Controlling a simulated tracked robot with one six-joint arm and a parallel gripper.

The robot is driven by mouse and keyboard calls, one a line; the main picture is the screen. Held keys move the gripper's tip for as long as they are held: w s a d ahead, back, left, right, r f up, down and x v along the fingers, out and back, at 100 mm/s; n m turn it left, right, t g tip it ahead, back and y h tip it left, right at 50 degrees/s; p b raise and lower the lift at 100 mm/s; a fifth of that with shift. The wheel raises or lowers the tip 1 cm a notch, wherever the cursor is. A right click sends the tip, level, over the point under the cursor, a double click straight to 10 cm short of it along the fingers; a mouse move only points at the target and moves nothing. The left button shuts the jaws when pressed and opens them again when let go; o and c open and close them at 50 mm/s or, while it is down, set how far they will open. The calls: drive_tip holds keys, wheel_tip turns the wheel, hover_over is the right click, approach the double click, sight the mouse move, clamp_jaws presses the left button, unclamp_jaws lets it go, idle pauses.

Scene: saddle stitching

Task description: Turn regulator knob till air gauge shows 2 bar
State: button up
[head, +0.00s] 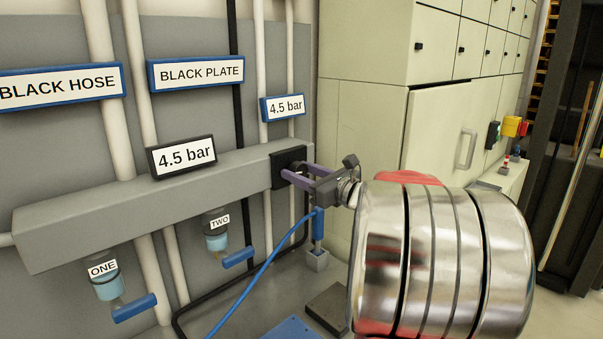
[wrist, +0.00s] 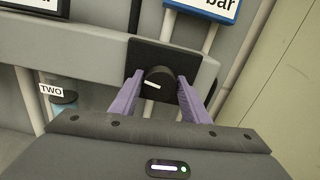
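The regulator knob (wrist: 158,80) is black and round with a white mark on its face, on a black square plate (wrist: 191,59). In the head view this plate (head: 279,167) sits at the right end of the grey beam. The mark runs nearly level, tilted down to the right. A black-framed display (head: 181,157) on the beam reads 4.5 bar. My gripper (head: 297,173) has purple fingers pointing at the plate. In the wrist view the gripper (wrist: 159,77) has a finger on each side of the knob, seemingly with small gaps. The head view hides the knob behind the fingers.
A blue-framed label (head: 283,107) also reads 4.5 bar. Bowls marked ONE (head: 107,287) and TWO (head: 216,239), with blue levers, hang below the grey beam (head: 100,214). A blue hose (head: 265,267) passes below my gripper. A pale cabinet (head: 370,115) stands close on the right.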

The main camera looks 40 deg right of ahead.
drive_tip(key=c, duration=0.6)
drive_tip(key=shift+d, duration=0.15)
drive_tip(key=shift+c, duration=0.3)
drive_tip(key=shift+n, duration=0.4)
drive_tip(key=n, duration=1.1)
drive_tip(key=shift+a+n, duration=0.2)
drive_tip(key=shift+n, duration=0.1)
drive_tip(key=n, duration=0.5)
drive_tip(key=shift+f, duration=0.15)
drive_tip(key=shift+a+n, duration=0.1)
drive_tip(key=shift+n, duration=0.2)
